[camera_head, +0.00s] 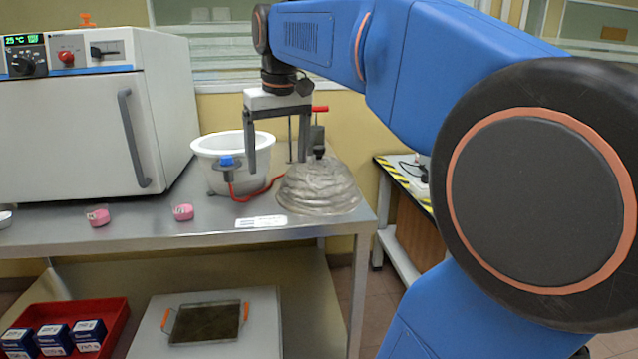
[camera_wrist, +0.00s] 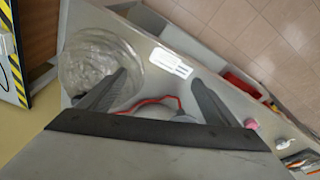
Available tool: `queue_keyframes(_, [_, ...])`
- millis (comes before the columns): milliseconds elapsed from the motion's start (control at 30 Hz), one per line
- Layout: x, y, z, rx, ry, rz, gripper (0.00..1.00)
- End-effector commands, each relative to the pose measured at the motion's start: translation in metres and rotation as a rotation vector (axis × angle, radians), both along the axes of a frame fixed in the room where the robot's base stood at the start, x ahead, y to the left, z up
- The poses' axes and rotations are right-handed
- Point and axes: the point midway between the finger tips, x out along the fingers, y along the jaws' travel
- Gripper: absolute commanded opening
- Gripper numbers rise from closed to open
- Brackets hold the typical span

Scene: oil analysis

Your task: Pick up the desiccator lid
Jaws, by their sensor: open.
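The desiccator lid appears to be the clear grey glass dome (camera_head: 318,187) with a knob-like dark top, standing on the steel bench near its right front corner. In the wrist view the dome (camera_wrist: 95,68) is at the left, partly behind one finger. My gripper (camera_head: 278,163) points down with its fingers wide apart and nothing between them. It is above and left of the dome, in front of the white bowl (camera_head: 225,150). In the wrist view my gripper (camera_wrist: 160,78) has one finger overlapping the dome and the other right of it.
A red tube (camera_head: 250,196) runs from a blue-topped fitting (camera_head: 228,161) by the bowl toward the dome. A white label (camera_head: 262,221) lies at the bench front. A side table (camera_head: 385,170) stands right.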

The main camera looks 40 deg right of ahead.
Motion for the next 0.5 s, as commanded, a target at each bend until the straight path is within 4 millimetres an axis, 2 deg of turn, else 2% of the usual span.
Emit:
queue_keyframes(33, [0.012, -0.014, 0.013, 0.003, 0.012, -0.018, 0.84])
queue_keyframes(200, [0.038, -0.058, 0.052, 0.018, 0.060, -0.069, 0.84])
queue_keyframes(500, [0.070, -0.141, 0.103, 0.053, 0.138, -0.154, 0.84])
